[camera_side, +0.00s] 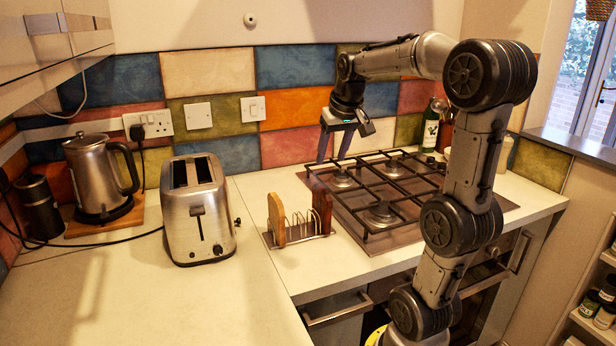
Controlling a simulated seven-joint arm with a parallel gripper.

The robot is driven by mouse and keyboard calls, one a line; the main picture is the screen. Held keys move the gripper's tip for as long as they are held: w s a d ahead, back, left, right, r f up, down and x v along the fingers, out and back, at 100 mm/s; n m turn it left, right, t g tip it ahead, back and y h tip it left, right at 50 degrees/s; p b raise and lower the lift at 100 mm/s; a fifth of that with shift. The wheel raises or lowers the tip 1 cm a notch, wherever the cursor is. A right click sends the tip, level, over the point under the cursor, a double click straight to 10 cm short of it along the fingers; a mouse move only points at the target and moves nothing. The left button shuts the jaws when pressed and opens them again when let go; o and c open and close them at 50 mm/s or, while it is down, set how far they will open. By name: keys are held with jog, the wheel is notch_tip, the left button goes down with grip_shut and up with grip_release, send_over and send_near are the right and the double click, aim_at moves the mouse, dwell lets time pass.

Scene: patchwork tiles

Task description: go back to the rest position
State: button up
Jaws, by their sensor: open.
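My gripper (334,147) hangs above the back left part of the gas hob, in front of the tiled wall. Its two fingers point down and stand apart, with nothing between them. The arm reaches up from the lower right and bends over the hob to the gripper.
The gas hob (340,216) lies below my gripper. A toast rack (297,226), a toaster (198,222) and a kettle (97,180) stand to the left. A green bottle (431,126) stands at the back right. The front left worktop (150,300) is clear.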

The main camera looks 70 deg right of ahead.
jog(key=w+a+r+n+t+y, duration=0.15)
jog(key=a+n, duration=0.35)
jog(key=a, duration=1)
jog(key=s+a+f+n+y, duration=0.1)
jog(key=s+a+f+n, duration=0.3)
jog(key=s+a+f, duration=0.4)
jog(key=shift+s+a+t+y, duration=0.35)
jog(key=shift+s+a+t, duration=0.1)
jog(key=shift+s+a, duration=0.7)
jog(key=shift+f, duration=0.1)
